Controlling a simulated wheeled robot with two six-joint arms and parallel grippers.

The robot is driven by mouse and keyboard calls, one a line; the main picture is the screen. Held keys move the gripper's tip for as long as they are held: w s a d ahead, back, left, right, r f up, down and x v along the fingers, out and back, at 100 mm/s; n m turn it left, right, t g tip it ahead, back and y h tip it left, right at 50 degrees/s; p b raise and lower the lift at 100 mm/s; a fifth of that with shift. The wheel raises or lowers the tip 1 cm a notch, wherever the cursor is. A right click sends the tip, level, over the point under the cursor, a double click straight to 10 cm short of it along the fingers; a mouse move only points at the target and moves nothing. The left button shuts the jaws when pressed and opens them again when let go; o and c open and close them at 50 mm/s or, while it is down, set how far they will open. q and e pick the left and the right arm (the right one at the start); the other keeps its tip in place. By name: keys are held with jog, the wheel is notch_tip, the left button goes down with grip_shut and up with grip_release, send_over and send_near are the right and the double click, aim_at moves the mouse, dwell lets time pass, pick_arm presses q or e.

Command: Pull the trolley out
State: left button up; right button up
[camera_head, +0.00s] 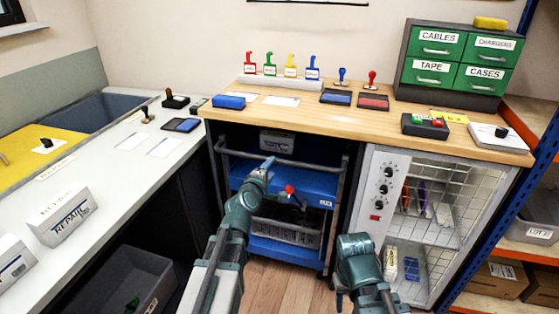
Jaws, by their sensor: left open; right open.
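The trolley stands in the bay under the wooden workbench, with a dark frame, blue shelves (318,184) and a grey handle bar (235,154) across its upper front. A grey crate (300,233) sits on its lower level. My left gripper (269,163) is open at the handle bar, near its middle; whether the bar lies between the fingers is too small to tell. My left arm hides part of the trolley's left side. My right gripper (339,296) is open, low, in front of the cabinet's left edge and apart from the trolley.
A wire-door cabinet (436,200) stands right of the trolley. A white counter (120,180) with a dark bin (125,285) below runs along the left. Wooden floor (275,285) in front of the trolley is clear except for my arms. Blue-orange shelving (545,140) is at far right.

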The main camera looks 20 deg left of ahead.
pick_arm(q)
jog(key=w+f+b, duration=0.1)
jog(key=w+f, duration=0.1)
jog(key=w, duration=0.8)
jog(key=shift+d+b, duration=0.2)
jog(key=shift+b, duration=0.15)
jog(key=shift+c, duration=0.2)
grip_shut()
dwell(0.7)
